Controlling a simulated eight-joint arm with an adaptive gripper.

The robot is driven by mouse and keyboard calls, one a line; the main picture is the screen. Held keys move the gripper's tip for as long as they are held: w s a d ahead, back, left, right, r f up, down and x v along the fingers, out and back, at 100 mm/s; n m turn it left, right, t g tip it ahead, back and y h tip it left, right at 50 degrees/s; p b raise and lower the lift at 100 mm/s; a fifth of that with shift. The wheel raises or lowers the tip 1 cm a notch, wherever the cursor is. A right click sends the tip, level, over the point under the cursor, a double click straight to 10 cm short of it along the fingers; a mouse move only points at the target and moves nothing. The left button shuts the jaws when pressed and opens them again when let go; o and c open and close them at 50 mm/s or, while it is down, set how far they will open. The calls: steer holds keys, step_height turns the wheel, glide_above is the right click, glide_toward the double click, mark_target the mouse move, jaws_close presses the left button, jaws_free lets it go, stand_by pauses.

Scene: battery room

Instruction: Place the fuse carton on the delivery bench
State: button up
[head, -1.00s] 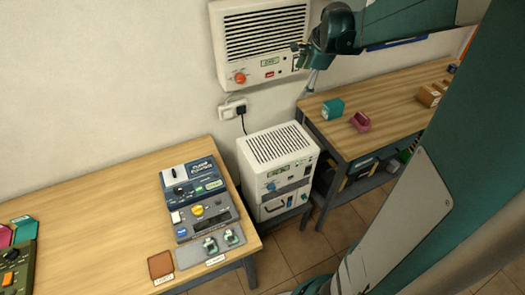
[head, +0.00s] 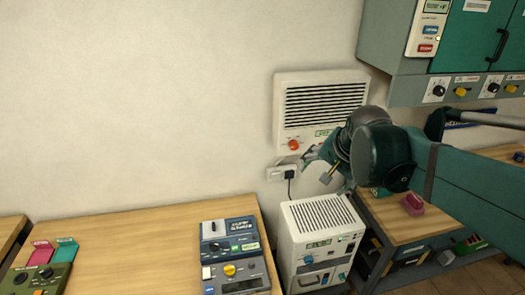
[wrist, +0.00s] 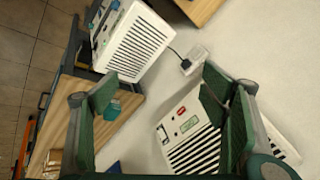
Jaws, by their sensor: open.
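My gripper (head: 321,166) is open and empty, raised in front of the wall near a white socket. In the wrist view its two green fingers (wrist: 160,100) stand wide apart with nothing between them. I cannot tell for sure which thing is the fuse carton. Brown boxes (wrist: 52,160) show at the lower left of the wrist view, on the right-hand wooden bench (head: 390,229), well apart from the fingers. A small teal box (wrist: 128,102) is on that bench too, partly behind a finger. Which bench is the delivery bench is not clear.
A left bench (head: 130,250) holds several instruments. A white vented unit (head: 322,225) stands between the benches, below a wall-mounted vented box (head: 320,105).

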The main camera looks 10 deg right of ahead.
steer(key=s+a+f+n+t, duration=0.1)
steer(key=s+a+f+n, duration=0.2)
steer(key=s+a+n, duration=0.7)
steer(key=shift+s+f+n+y, duration=0.25)
steer(key=shift+s+n+y, duration=0.05)
steer(key=shift+s, duration=1.25)
